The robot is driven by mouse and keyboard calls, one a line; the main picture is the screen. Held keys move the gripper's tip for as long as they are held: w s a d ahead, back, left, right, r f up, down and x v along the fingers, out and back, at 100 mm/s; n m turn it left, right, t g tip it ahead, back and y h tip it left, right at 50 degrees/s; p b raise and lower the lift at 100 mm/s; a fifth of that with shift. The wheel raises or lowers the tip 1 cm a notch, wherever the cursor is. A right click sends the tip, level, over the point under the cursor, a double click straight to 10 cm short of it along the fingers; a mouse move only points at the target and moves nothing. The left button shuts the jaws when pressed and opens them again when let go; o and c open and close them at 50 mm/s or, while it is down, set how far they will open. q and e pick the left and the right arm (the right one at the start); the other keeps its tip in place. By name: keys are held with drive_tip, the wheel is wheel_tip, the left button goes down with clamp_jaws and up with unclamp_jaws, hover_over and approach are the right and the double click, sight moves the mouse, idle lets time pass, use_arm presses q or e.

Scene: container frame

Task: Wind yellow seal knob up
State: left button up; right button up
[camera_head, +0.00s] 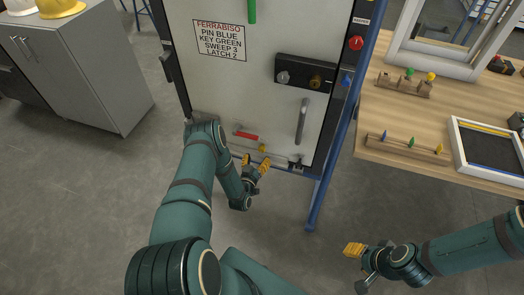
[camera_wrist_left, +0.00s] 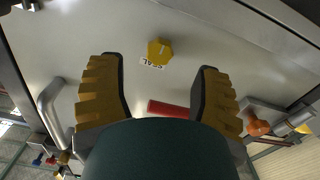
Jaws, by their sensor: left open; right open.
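The yellow seal knob (camera_head: 262,148) is low on the pale door panel, right of a red handle. In the left wrist view the knob (camera_wrist_left: 160,52) is a small faceted yellow piece beside a partly readable "SEAL" label. My left gripper (camera_head: 256,161) is open, with its yellow-padded fingers pointing at the panel just below the knob. In the left wrist view the knob lies between and beyond the fingertips, apart from both. My right gripper (camera_head: 353,249) is off to the right, well away from the panel; nothing is seen in it.
The red handle (camera_head: 246,135) is close to the knob. A vertical metal handle (camera_head: 302,121) and a black lock plate (camera_head: 305,74) are above right. A blue frame post (camera_head: 324,190) stands at the door's right, then a wooden bench (camera_head: 375,146). A grey cabinet (camera_head: 92,70) is left.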

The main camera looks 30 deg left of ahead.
sight(261, 151)
use_arm(q)
drive_tip(key=shift+b+x, duration=0.55)
drive_tip(key=shift+x, duration=2.3)
clamp_jaws()
